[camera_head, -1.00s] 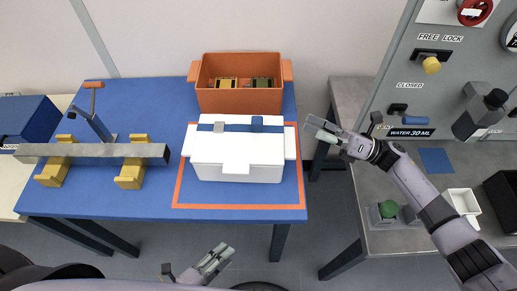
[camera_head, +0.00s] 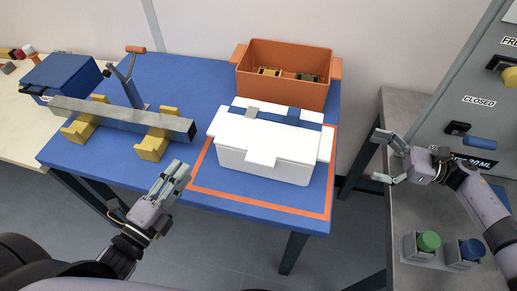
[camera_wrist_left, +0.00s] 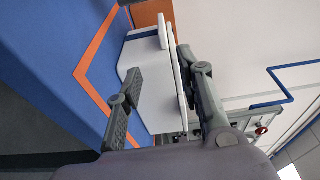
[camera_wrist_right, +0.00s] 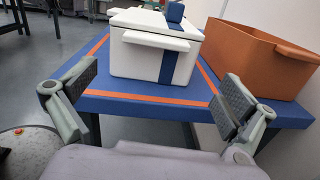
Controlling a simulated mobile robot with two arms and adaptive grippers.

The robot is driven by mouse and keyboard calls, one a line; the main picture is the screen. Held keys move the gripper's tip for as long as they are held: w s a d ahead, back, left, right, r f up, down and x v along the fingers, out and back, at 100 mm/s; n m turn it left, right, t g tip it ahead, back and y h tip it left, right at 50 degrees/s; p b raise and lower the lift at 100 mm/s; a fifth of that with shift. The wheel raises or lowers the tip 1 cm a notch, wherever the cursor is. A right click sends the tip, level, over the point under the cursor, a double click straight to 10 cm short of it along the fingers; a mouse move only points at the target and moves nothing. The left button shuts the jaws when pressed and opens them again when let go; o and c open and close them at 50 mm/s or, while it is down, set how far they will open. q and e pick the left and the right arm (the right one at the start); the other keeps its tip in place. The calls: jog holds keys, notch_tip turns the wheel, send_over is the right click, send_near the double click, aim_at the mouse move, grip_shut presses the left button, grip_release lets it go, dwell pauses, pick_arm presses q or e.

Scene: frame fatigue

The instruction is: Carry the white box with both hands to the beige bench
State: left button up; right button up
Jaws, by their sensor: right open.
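The white box (camera_head: 262,145), closed, with a blue strap and side handles, sits inside the orange outline on the blue table (camera_head: 210,80). It also shows in the left wrist view (camera_wrist_left: 145,75) and the right wrist view (camera_wrist_right: 140,58). My left gripper (camera_head: 175,175) is open and empty, left of the box near the table's front edge. My right gripper (camera_head: 383,157) is open and empty, right of the box and apart from it. The beige bench (camera_head: 18,125) is at the far left, partly cut off, with a blue case (camera_head: 60,78) on it.
An orange bin (camera_head: 282,82) stands behind the white box. A grey beam (camera_head: 120,116) on yellow supports (camera_head: 152,146) lies to its left. A grey bench (camera_head: 405,115) with green and blue buttons and a control panel is on the right. Floor shows in front of the tables.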

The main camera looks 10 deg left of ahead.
aim_at(209, 129)
pick_arm(q)
jog(key=shift+a+r, duration=0.1)
jog(key=shift+a, duration=0.45)
jog(key=shift+s+a+r, duration=0.1)
jog(key=shift+a, duration=0.1)
pick_arm(e)
jog(key=shift+s+d+n, duration=0.15)
jog(key=shift+n, duration=0.25)
pick_arm(q)
jog(key=shift+w+d, duration=0.15)
jog(key=shift+w, duration=0.2)
jog(key=x, duration=1.6)
jog(key=shift+w, duration=0.45)
pick_arm(e)
jog(key=a, duration=1.2)
jog(key=shift+w, duration=0.35)
pick_arm(q)
jog(key=c, duration=0.8)
pick_arm(e)
jog(key=c, duration=0.8)
pick_arm(q)
grip_shut()
pick_arm(e)
jog(key=c, duration=0.5)
